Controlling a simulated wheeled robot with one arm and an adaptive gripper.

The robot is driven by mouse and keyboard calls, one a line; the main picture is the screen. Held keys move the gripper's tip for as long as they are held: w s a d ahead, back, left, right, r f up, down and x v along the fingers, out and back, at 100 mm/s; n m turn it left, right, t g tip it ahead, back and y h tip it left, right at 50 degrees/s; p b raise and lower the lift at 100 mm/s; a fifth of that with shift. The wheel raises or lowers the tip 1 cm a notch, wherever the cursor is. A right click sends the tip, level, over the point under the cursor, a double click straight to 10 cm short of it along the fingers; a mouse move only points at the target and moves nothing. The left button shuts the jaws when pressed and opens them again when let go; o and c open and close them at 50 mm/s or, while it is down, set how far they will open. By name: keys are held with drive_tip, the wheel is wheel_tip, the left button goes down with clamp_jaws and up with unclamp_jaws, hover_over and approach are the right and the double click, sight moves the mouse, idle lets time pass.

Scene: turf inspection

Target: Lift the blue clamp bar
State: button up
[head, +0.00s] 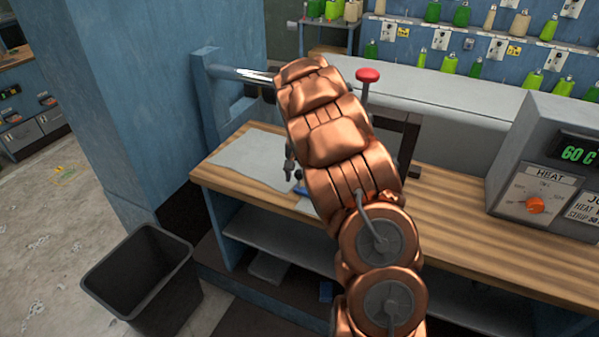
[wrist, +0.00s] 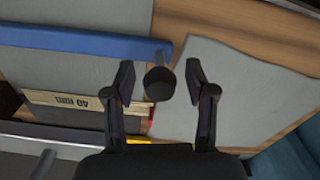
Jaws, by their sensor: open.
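The blue clamp bar (wrist: 80,46) lies across the upper left of the wrist view, over a grey sheet. A dark round knob (wrist: 160,84) is at its right end, between the two fingers in the picture. My gripper (wrist: 162,84) is open, with one finger on each side of the knob and gaps showing; I cannot tell how far above the knob the fingertips are. In the head view a small blue piece of the bar (head: 303,191) shows beside my arm, which hides the rest. One dark fingertip of my gripper (head: 289,168) shows just above it.
A loose grey sheet (head: 243,158) lies on the wooden bench (head: 460,240) at left. A label marked 40 (wrist: 72,103) lies below the bar. A red-topped lever (head: 368,76) stands behind my arm. A heat control box (head: 540,185) is at right. A black bin (head: 145,285) stands on the floor.

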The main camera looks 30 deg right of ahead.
clamp_jaws()
idle(0.5)
